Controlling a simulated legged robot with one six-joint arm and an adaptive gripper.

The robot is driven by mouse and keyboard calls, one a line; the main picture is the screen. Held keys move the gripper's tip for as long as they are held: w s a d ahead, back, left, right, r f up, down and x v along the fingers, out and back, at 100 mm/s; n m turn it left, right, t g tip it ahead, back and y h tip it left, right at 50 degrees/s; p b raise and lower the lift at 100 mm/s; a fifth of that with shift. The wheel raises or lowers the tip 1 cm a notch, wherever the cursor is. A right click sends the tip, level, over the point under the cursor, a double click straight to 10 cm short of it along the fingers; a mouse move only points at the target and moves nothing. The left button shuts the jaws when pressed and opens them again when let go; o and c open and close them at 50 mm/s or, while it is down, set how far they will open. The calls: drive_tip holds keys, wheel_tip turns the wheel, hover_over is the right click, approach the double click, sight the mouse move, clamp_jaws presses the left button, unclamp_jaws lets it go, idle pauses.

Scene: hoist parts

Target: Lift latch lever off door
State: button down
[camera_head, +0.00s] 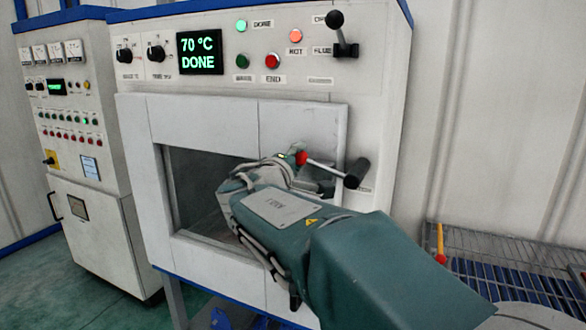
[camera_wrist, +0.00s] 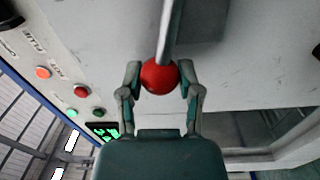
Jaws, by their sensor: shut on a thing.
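The latch lever (camera_head: 327,170) is on the right side of the door (camera_head: 300,128). It has a metal rod, a red ball at its left end and a black knob (camera_head: 357,173) at its right end. In the wrist view, my gripper (camera_wrist: 160,82) has its two fingers on either side of the red ball (camera_wrist: 159,77) and is shut on it. The rod (camera_wrist: 170,30) runs up from the ball in that view. In the head view my arm covers the lower right of the door, and the fingers are mostly hidden.
The door has a dark window (camera_head: 195,165). The panel above carries a display (camera_head: 199,52) reading 70 °C DONE, buttons, and another black-knobbed lever (camera_head: 341,38) at the top right. A control cabinet (camera_head: 90,220) stands at left. A blue slatted rack (camera_head: 520,275) stands at lower right.

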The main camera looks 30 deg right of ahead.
sight(338, 125)
drive_tip(key=r+m, duration=0.1)
drive_tip(key=m, duration=0.1)
drive_tip(key=s+d+r+m, duration=0.1)
drive_tip(key=r+m, duration=0.1)
drive_tip(key=s+d+r+m, duration=0.1)
drive_tip(key=m, duration=0.1)
drive_tip(key=shift+s+r+g, duration=0.15)
drive_tip(key=shift+r+g, duration=0.15)
drive_tip(key=shift+r, duration=0.1)
drive_tip(key=s+d+r+m, duration=0.1)
drive_tip(key=m, duration=0.1)
drive_tip(key=s+d+m, duration=0.1)
drive_tip(key=s+d+r+m, duration=0.1)
drive_tip(key=m, duration=0.1)
drive_tip(key=shift+s+r+m+h, duration=0.3)
drive_tip(key=shift+s+d+r+m, duration=0.1)
drive_tip(key=shift+s+d+m, duration=0.55)
drive_tip(key=shift+m, duration=0.3)
drive_tip(key=shift+s+d+r+m, duration=0.1)
drive_tip(key=shift+s+d+m, duration=0.3)
drive_tip(key=shift+s+m, duration=0.45)
drive_tip(key=shift+w, duration=0.1)
drive_tip(key=shift+c, duration=1.3)
unclamp_jaws()
drive_tip(key=shift+r, duration=0.15)
